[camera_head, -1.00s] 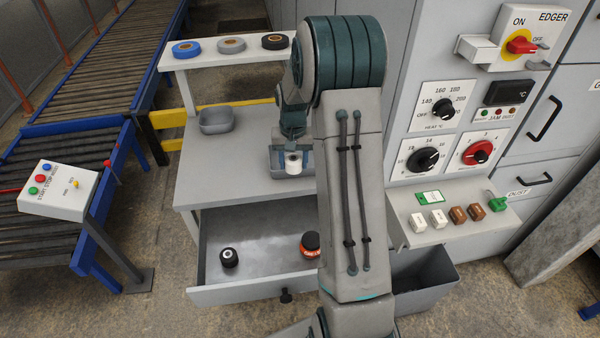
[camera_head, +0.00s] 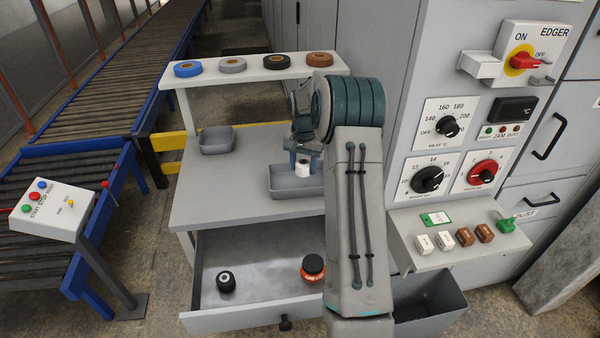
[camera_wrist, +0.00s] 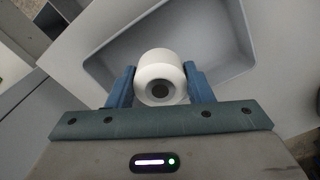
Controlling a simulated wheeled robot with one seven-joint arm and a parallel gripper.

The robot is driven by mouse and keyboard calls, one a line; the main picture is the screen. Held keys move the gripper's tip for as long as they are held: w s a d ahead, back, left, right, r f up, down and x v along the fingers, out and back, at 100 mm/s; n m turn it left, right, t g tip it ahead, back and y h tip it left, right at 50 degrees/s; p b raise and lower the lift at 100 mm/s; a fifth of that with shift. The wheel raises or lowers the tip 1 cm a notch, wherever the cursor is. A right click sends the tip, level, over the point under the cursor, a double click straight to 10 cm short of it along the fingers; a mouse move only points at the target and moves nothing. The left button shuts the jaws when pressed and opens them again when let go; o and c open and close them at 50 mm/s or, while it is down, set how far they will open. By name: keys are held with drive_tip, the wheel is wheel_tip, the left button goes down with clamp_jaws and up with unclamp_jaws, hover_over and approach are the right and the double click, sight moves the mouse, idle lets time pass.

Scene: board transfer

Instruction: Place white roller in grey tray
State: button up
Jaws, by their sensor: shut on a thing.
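The white roller (camera_wrist: 160,72) is held between the two blue fingers of my gripper (camera_wrist: 160,88) in the wrist view. In the head view the roller (camera_head: 303,170) hangs below my gripper (camera_head: 304,156), over or just inside the grey tray (camera_head: 291,192). The tray stands on the table's right part, partly hidden by my arm. In the wrist view the tray (camera_wrist: 225,62) spreads out behind and below the roller. I cannot tell whether the roller touches the tray floor.
A smaller grey bin (camera_head: 217,141) stands on the table (camera_head: 205,195) at left. A shelf with several tape rolls (camera_head: 232,65) is behind. The open drawer (camera_head: 250,265) below holds a black roller (camera_head: 226,282) and an orange-black jar (camera_head: 313,268). The edger panel (camera_head: 425,215) is at right.

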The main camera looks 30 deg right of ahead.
sight(300, 183)
drive_tip(key=shift+w+a+f, duration=0.35)
drive_tip(key=shift+w, duration=0.2)
drive_tip(key=shift+f+p, duration=0.4)
drive_tip(key=shift+f, duration=1.75)
drive_tip(key=o, duration=1)
drive_tip(key=shift+o, duration=0.2)
